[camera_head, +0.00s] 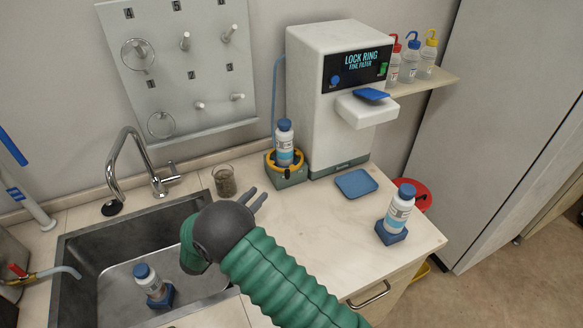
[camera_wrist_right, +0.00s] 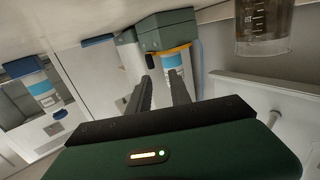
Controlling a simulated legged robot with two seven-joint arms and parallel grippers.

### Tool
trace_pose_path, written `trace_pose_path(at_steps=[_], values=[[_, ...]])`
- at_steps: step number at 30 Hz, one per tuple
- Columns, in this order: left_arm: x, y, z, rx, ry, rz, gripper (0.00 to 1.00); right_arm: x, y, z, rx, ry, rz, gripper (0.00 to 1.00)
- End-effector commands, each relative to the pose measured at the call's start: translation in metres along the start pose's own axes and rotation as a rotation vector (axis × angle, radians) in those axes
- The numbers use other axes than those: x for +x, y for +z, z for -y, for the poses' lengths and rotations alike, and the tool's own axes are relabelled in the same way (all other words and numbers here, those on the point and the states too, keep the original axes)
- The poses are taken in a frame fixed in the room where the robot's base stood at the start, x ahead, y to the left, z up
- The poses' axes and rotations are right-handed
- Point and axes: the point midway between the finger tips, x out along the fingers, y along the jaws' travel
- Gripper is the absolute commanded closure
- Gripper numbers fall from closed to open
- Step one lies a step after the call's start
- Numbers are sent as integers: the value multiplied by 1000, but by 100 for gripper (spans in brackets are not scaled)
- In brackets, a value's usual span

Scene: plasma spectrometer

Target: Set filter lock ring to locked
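The filter lock ring (camera_head: 272,164) is a yellow ring around the foot of a white, blue-capped bottle (camera_head: 285,140) on a grey-green base (camera_head: 289,180). In the right wrist view, which is tilted over, the ring (camera_wrist_right: 165,51), the base (camera_wrist_right: 166,30) and part of the bottle show beyond my fingers. My right gripper (camera_head: 259,198) is near the counter, in front of and left of the base. Its two fingers (camera_wrist_right: 161,90) are apart, with nothing between them, and do not appear to touch the ring. My left gripper is not in view.
The white spectrometer (camera_head: 335,100) stands right behind the base; its screen reads "LOCK RING FINE FILTER". A beaker (camera_head: 225,182) stands left of the base. A blue tray (camera_head: 356,183) and another bottle (camera_head: 399,208) are right. The sink (camera_head: 95,250) is left.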

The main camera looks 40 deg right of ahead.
Motion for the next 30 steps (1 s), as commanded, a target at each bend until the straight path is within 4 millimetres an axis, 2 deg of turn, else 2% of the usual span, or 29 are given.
trace_pose_path(at_steps=[4,7,21,25,30], values=[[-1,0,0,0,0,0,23,2,0,-14,-15,68,-36,75],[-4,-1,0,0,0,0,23,16,-2,-15,-14,71,-36,75],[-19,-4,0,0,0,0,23,134,-6,-22,-13,67,-35,75],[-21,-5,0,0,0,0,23,155,-6,-23,-13,66,-34,75],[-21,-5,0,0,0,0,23,166,-6,-23,-13,63,-34,75]])
